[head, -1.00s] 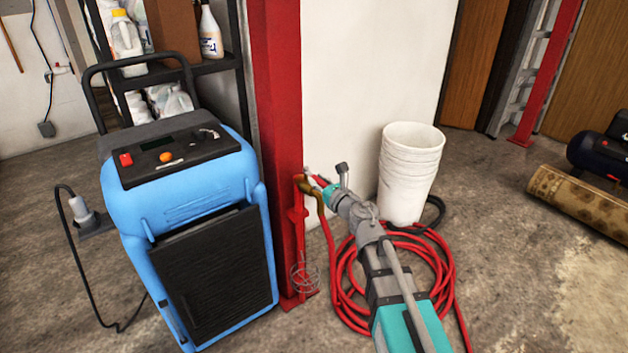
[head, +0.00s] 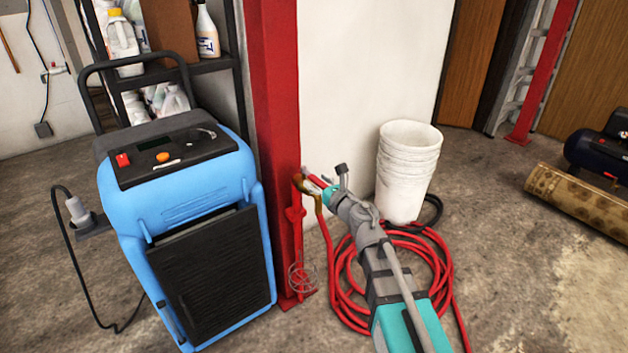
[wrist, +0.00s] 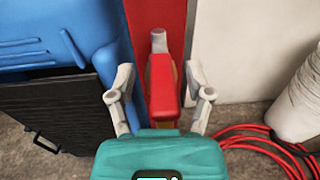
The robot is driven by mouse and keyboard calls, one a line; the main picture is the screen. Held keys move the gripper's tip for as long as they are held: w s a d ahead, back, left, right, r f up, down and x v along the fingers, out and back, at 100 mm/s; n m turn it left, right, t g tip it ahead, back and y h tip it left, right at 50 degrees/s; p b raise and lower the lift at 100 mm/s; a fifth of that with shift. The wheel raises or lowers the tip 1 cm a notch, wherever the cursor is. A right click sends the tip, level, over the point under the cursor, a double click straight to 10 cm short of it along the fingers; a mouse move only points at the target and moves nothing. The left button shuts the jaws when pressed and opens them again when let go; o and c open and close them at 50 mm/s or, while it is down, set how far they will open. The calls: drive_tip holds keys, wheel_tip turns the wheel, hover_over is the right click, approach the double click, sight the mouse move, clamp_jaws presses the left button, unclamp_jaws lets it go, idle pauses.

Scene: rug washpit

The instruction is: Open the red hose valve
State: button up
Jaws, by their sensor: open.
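The red valve lever (wrist: 162,88) stands out toward me in the wrist view, in front of a red post. A grey round end shows just beyond it. My gripper (wrist: 160,76) is open, with one grey finger on each side of the lever. Gaps show between the lever and both fingers. In the head view a small part of the red lever (head: 315,181) shows by a brass-coloured fitting (head: 298,182) at the post. My wrist partly hides the valve and the finger tips there.
A blue machine (head: 185,220) stands close left of the red post (head: 275,120). A white bucket stack (head: 408,170) and a coiled red hose (head: 425,255) are on the floor at right. A white wall is behind.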

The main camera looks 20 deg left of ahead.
drive_tip(key=v, duration=0.6)
drive_tip(key=shift+d, duration=0.2)
idle(0.4)
